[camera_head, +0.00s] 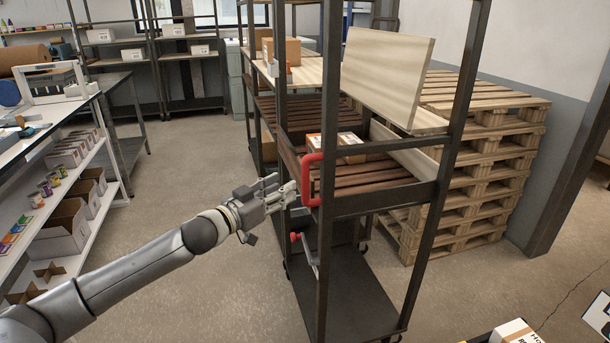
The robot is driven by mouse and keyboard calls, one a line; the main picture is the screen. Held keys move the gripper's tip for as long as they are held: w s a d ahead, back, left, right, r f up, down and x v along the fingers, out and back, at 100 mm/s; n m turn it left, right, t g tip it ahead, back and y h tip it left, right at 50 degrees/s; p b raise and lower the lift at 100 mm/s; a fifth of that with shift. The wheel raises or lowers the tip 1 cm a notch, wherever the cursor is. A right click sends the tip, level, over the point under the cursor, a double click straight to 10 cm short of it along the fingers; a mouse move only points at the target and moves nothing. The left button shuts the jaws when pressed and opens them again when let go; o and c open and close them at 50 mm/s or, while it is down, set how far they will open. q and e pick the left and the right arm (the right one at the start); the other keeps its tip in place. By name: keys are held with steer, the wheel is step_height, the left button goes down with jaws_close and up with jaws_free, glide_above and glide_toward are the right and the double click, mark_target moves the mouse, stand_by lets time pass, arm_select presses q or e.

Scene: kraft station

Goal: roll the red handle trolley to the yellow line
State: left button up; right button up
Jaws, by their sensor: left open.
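The trolley is a tall dark metal frame (324,262) with slatted wooden shelves, standing in the middle of the view. Its red handle (306,181), an upright loop, is on the near left post. My left gripper (286,190) is open and just left of the handle, its fingers pointing at it. I cannot tell whether the fingertips touch it. A smaller red knob (295,237) sits lower on the frame. The trolley carries boxes (338,147) and pale boards (387,74). My right gripper is not in view.
Stacked wooden pallets (478,165) stand right behind the trolley. A white shelf unit (74,209) with boxes and cans lines the left side. Dark racks (187,100) stand at the back. A white box (515,332) is at the bottom edge. Concrete floor (205,150) between is clear.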

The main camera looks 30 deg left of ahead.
mark_target(303, 175)
arm_select(q)
steer(key=w, duration=0.2)
steer(key=w+p, duration=0.1)
steer(key=w, duration=0.4)
steer(key=shift+w+d+r, duration=0.1)
steer(key=shift+w+d, duration=0.05)
steer(key=shift+d, duration=0.25)
steer(key=shift+w+d+p, duration=0.2)
steer(key=shift+w+p, duration=0.3)
steer(key=shift+w, duration=0.9)
steer(key=shift+c, duration=0.3)
jaws_close()
